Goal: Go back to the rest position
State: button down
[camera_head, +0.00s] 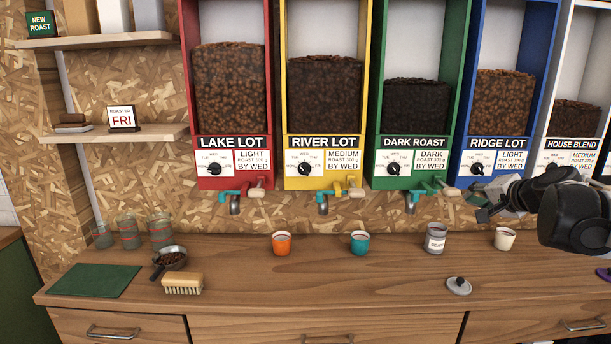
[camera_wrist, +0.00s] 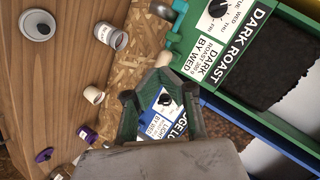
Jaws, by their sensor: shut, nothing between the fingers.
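My gripper (camera_head: 485,210) is at the right in the head view, in front of the lower part of the blue Ridge Lot dispenser (camera_head: 467,155). Its fingers also show in the wrist view (camera_wrist: 160,74), where they come together at the tips with nothing between them. The Ridge Lot label shows through the gap behind the tips. The gripper is above the counter and apart from the cups. Whether it touches the dispenser's tap, I cannot tell; the arm and gripper partly hide that tap.
Dispensers line the wall, including green Dark Roast (camera_head: 409,154) and white House Blend (camera_head: 571,143). On the wooden counter (camera_head: 340,280) stand an orange cup (camera_head: 282,243), a teal cup (camera_head: 359,243), a grey jar (camera_head: 434,240) and a cream cup (camera_head: 504,239). A grey lid (camera_head: 458,286) lies in front.

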jog(key=s+a+f+n+g, duration=0.2)
jog(key=s+a+n, duration=0.1)
jog(key=s+a, duration=0.5)
jog(key=s+a+f+n+g, duration=0.25)
jog(key=s+a, duration=0.35)
jog(key=a, duration=0.4)
jog(key=s+a+f+n, duration=0.2)
jog(key=s+a+f, duration=0.1)
jog(key=s, duration=0.5)
jog(key=s+a+f+n+g+h, duration=0.1)
jog(key=s+a+f+n, duration=0.2)
jog(key=s, duration=0.5)
jog(key=shift+s+f, duration=0.15)
jog(key=shift+f, duration=0.65)
